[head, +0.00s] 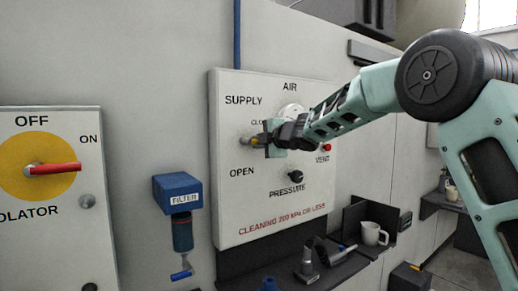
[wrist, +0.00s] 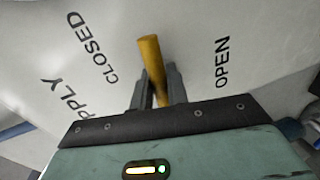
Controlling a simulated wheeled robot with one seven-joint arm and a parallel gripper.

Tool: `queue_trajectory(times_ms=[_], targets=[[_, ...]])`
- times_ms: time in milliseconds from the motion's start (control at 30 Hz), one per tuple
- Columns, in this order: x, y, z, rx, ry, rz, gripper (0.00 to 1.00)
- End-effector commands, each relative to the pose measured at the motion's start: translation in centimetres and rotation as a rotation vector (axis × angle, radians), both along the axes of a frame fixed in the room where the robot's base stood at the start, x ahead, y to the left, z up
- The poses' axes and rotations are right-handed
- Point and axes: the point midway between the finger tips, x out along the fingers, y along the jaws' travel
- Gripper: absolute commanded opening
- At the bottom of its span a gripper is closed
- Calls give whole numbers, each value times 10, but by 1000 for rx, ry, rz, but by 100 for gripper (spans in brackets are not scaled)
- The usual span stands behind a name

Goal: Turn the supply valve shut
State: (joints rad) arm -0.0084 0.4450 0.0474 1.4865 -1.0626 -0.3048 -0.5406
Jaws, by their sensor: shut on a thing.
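The supply valve's yellow handle (head: 261,139) is on the white AIR panel (head: 230,205), between the CLOSED label above and the OPEN label below. It lies roughly level in the head view. My gripper (head: 270,141) is at the handle, its fingers around it and partly hiding it. In the wrist view the yellow handle (wrist: 150,62) passes between the two fingers of my gripper (wrist: 158,88), which is shut on it. There the CLOSED label is left of the handle and OPEN is right.
A pressure knob (head: 295,177) and a red vent button (head: 326,147) are on the same panel. A blue filter (head: 178,192) hangs to the left, beside an isolator box with a red handle (head: 52,169). A shelf below holds a white mug (head: 371,234).

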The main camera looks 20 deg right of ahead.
Motion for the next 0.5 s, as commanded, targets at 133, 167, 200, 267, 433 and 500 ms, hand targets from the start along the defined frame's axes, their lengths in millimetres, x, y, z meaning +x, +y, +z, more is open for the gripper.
queue_trajectory(times_ms=[133, 167, 200, 267, 433, 500], targets=[[0, 1, 1, -45, -15, 1, 0], [0, 1, 1, -52, -17, 2, 0], [0, 1, 1, -59, -19, 2, 0], [0, 1, 2, -67, -21, 2, 0], [0, 1, 2, -76, -24, 2, 0], [0, 1, 2, -77, -24, 2, 0]])
